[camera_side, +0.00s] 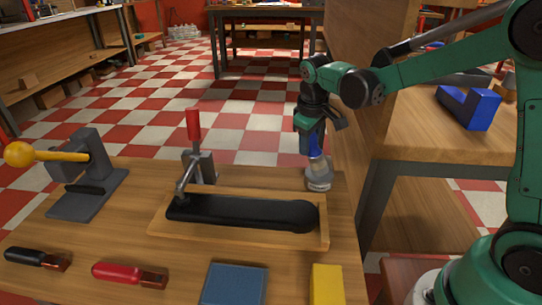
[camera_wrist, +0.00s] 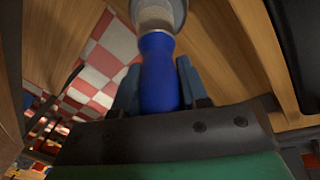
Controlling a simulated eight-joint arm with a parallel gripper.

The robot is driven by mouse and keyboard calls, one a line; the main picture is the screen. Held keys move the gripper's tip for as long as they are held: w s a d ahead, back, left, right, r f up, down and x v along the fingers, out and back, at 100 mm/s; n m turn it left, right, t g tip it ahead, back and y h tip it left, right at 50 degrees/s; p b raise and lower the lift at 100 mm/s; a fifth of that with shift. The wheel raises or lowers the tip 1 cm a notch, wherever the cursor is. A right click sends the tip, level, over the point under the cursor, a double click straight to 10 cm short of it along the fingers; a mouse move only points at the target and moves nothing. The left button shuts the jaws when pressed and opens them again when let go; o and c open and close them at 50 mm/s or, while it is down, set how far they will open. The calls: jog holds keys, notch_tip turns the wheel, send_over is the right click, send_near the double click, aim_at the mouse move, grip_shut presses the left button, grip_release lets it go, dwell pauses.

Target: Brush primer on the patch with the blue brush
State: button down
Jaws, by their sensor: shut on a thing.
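My gripper (camera_side: 316,134) is shut on the blue handle of the blue brush (camera_side: 316,144), pointing down at the table's back right. The blue handle also shows between the two fingers in the wrist view (camera_wrist: 160,75). The brush's lower end is at a small pale, clear-looking jar (camera_side: 318,180); a round grey rim with a pale inside shows there in the wrist view (camera_wrist: 158,12). The bristles are not clear to see. A long black piece (camera_side: 240,212) lies in a shallow wooden tray (camera_side: 240,240), left of the jar. I cannot make out a distinct patch on it.
A red-handled clamp (camera_side: 194,130) stands behind the tray. A grey lever device with a yellow knob (camera_side: 18,154) is at left. A black-handled brush (camera_side: 35,257), red-handled brush (camera_side: 128,274), blue block (camera_side: 235,284) and yellow block (camera_side: 327,284) lie in front.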

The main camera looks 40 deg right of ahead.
dwell(0.5)
jog(key=shift+w+d+v, duration=0.15)
jog(key=shift+d+v, duration=0.05)
jog(key=shift+v, duration=0.95)
jog(key=shift+w+d+v, duration=0.15)
jog(key=shift+d+v, duration=0.05)
jog(key=shift+v, duration=0.95)
jog(key=shift+w+d+v, duration=0.15)
jog(key=shift+d+v, duration=0.05)
jog(key=shift+v, duration=0.9)
jog(key=shift+r, duration=0.2)
jog(key=a+m+y, duration=0.2)
jog(key=a+y, duration=0.1)
jog(key=a, duration=1)
jog(key=shift+s+a+r+m+g, duration=0.25)
jog(key=shift+a+r+m+g, duration=0.1)
jog(key=shift+r+g, duration=0.1)
